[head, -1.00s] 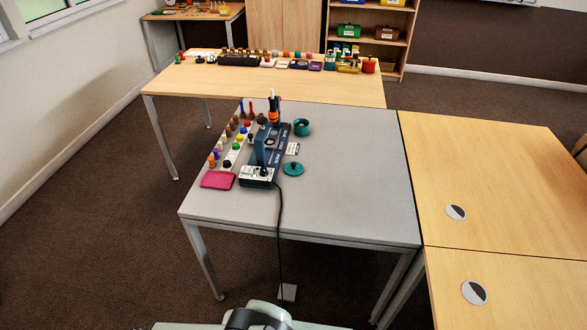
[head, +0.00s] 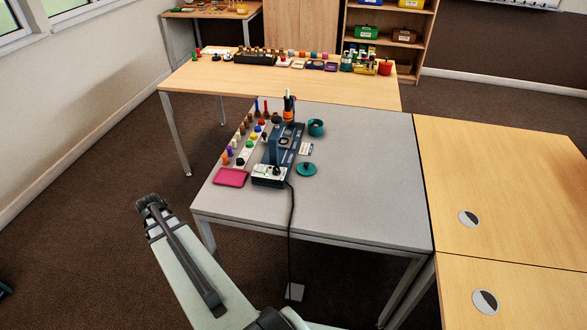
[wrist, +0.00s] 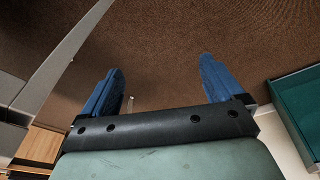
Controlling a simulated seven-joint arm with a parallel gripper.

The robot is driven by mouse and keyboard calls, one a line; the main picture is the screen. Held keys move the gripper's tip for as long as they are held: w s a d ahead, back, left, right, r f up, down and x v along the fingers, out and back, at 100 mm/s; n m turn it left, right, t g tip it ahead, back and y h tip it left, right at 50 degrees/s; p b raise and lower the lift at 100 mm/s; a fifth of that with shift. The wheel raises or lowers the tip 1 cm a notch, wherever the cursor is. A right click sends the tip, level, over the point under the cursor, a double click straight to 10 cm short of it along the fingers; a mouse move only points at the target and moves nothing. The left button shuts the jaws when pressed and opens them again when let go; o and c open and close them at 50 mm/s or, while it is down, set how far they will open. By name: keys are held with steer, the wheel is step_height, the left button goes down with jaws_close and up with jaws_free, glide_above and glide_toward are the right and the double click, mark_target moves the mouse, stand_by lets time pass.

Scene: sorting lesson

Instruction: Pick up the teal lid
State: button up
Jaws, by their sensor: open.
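The teal lid (head: 306,169) lies on the grey table, right of the blue device. It is round with a dark knob on top. A teal pot (head: 316,127) stands farther back on the same table. My arm reaches up from the bottom in the head view, left of and in front of the table. In the wrist view my gripper (wrist: 162,85) is open and empty, its two blue fingers wide apart over brown carpet. The lid is not recognisable in the wrist view.
The grey table (head: 350,205) has a blue device (head: 273,150) with a cord (head: 292,230) hanging over the front edge. A pink tray (head: 231,177) and coloured pegs stand to its left. The table's right half is clear. Wooden tables (head: 500,190) adjoin on the right.

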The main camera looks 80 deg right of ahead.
steer(key=s+d+r+m+t+h, duration=0.1)
steer(key=s+d+r+h, duration=0.1)
steer(key=d+r, duration=0.95)
step_height(320, 180, up, 12)
steer(key=m+g, duration=0.4)
steer(key=m, duration=0.9)
glide_above(306, 165)
steer(key=w+a, duration=0.2)
steer(key=a, duration=0.4)
steer(key=shift+h, duration=0.3)
steer(key=shift+x, duration=6.9)
steer(key=shift+s+d, duration=0.1)
steer(key=shift+s, duration=0.1)
steer(key=c, duration=0.8)
steer(key=shift+o, duration=0.2)
steer(key=shift+r, duration=0.2)
step_height(306, 165, up, 8)
steer(key=d+r, duration=0.2)
steer(key=d, duration=1)
steer(key=d+r, duration=0.1)
steer(key=d, duration=1.2)
steer(key=shift+w+r, duration=0.25)
steer(key=shift+r, duration=0.1)
